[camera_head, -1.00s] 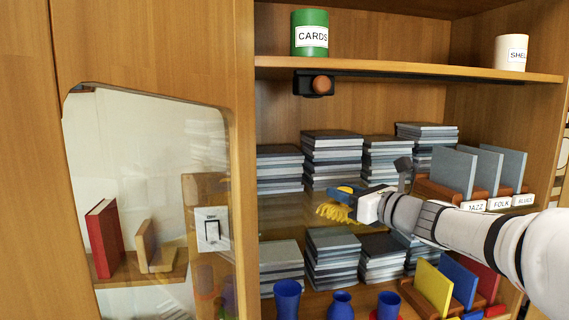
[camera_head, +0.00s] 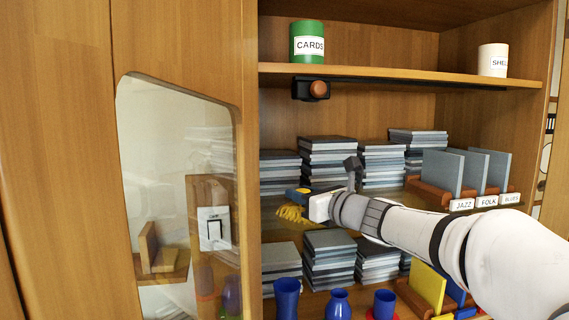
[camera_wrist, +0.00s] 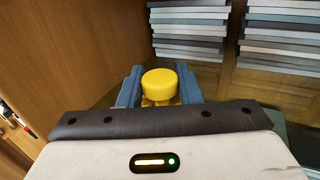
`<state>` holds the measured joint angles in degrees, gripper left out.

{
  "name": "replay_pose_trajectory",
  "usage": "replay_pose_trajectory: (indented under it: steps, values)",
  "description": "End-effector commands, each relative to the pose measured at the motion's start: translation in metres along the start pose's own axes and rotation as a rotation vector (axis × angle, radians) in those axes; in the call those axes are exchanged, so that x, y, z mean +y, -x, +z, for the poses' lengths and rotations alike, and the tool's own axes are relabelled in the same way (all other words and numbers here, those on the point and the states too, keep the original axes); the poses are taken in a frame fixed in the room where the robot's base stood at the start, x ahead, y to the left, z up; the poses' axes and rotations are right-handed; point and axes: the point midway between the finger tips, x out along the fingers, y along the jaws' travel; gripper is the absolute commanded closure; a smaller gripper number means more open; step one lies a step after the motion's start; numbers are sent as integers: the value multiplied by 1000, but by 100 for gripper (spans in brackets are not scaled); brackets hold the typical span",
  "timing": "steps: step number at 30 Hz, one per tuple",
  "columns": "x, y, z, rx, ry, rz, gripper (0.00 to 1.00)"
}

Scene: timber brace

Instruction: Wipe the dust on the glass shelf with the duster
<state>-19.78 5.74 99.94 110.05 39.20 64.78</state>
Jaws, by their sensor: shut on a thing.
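My gripper (camera_head: 305,194) is shut on the duster (camera_head: 292,214), whose yellow fringe hangs down over the glass shelf (camera_head: 270,204). The duster is near the left end of the shelf, in front of the gap between the two leftmost stacks. In the wrist view the duster's round yellow top (camera_wrist: 160,84) sits between the blue fingers of my gripper (camera_wrist: 160,92). The glass shelf also shows at lower right in the wrist view (camera_wrist: 301,143). I cannot make out the dust, nor whether the fringe touches the glass.
Grey stacks (camera_head: 327,160) stand behind the duster, with more stacks (camera_head: 328,252) below the glass. Blue vases (camera_head: 286,298) stand lower in front. The wooden cabinet side is close on the left. A wooden shelf (camera_head: 400,74) with a green CARDS tin (camera_head: 307,40) is above.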

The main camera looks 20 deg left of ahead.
Motion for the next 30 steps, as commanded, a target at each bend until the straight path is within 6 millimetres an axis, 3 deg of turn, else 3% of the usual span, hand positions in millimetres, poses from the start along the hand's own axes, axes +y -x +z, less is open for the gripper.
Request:
replay_pose_trajectory:
  steps: [9,13,30]
  values:
    - [8,-14,-2,0,-1,-15,87]
    - [6,-13,26,-3,3,-20,87]
    - [4,-12,72,-2,1,-21,87]
